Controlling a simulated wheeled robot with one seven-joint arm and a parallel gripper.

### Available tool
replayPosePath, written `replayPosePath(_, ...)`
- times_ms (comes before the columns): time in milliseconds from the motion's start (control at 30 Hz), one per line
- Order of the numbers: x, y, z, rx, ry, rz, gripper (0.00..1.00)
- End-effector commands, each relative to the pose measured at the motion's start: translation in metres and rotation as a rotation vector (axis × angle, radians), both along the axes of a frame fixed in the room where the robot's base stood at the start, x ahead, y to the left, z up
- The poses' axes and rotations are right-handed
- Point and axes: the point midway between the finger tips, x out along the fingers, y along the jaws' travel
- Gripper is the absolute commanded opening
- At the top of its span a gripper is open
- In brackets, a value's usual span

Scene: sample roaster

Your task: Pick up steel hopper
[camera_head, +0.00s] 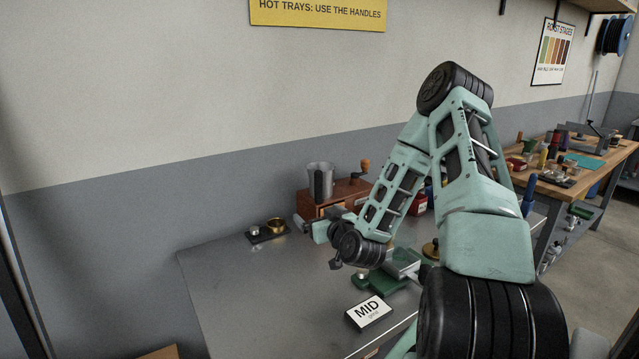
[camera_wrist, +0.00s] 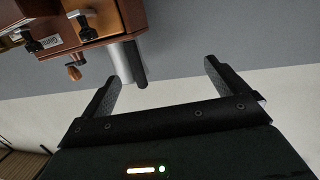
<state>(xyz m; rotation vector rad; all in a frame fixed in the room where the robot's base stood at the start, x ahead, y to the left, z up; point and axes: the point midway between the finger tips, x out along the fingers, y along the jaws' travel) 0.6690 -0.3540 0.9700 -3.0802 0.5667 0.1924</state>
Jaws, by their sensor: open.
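The steel hopper (camera_head: 320,182) is a grey metal cylinder with a dark upright strip. It stands upright on top of a wooden box (camera_head: 340,196) in the head view. In the wrist view, which is turned over, the hopper (camera_wrist: 122,62) hangs below the box, close to the tip of the left finger. My gripper (camera_wrist: 162,70) is open, with nothing held between its fingers. In the head view my gripper (camera_head: 304,224) is in front of the box and lower than the hopper. My wrist hides part of the box.
A wooden-knobbed crank (camera_head: 365,166) stands at the box's right. A dark tray (camera_head: 262,235) with a brass cup (camera_head: 276,225) lies to the left. The left front of the grey table (camera_head: 240,300) is clear.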

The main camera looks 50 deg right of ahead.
Motion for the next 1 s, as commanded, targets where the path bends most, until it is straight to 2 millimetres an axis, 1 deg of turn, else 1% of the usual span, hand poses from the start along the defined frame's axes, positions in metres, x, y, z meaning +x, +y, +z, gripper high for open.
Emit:
replayPosePath(33, -0.012, -0.02, 0.0, -0.004, -0.036, -0.062, 0.98)
replayPosePath(100, -0.023, -0.037, 0.002, -0.019, -0.078, -0.122, 0.98)
replayPosePath(200, -0.03, -0.051, 0.005, -0.031, -0.11, -0.166, 0.98)
replayPosePath(267, -0.028, -0.056, 0.006, -0.035, -0.119, -0.178, 0.98)
replayPosePath(367, -0.016, -0.066, 0.008, -0.038, -0.122, -0.182, 0.98)
replayPosePath(733, 0.05, -0.103, 0.008, -0.036, -0.119, -0.179, 0.98)
replayPosePath(833, 0.062, -0.11, 0.007, -0.035, -0.119, -0.179, 0.98)
replayPosePath(1000, 0.072, -0.116, 0.006, -0.036, -0.117, -0.177, 0.98)
